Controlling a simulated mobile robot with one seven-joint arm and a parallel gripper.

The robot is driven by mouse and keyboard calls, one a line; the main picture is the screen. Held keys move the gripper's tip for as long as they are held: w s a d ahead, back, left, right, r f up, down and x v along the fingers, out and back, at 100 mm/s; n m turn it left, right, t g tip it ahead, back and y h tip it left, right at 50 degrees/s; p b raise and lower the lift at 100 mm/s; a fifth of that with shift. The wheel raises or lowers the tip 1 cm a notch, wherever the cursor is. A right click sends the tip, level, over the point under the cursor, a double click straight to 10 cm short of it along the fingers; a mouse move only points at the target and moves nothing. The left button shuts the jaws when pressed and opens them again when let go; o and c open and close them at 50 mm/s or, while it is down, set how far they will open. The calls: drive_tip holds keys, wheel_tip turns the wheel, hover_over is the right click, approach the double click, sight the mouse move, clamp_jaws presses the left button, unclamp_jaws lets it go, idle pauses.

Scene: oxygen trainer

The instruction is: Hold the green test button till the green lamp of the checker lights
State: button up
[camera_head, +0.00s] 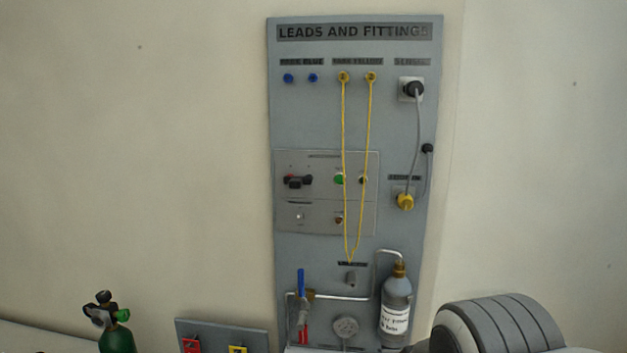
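The checker (326,193) is a grey plate halfway up the tall "LEADS AND FITTINGS" board. A round green button (340,179) sits on its upper half, just left of a hanging yellow lead. A dark round part with a pale edge (363,179) is to its right, partly behind the lead. On the lower half are a small pale round part (300,216) and a brownish-red one (339,219). I see no green glow there, and the small parts are too small to tell apart for sure. My gripper is not in view; nothing touches the green button.
A labelled bottle (396,310) and a blue-handled valve (301,285) are below. A green cylinder (117,338) stands lower left. My ribbed arm link fills the lower right.

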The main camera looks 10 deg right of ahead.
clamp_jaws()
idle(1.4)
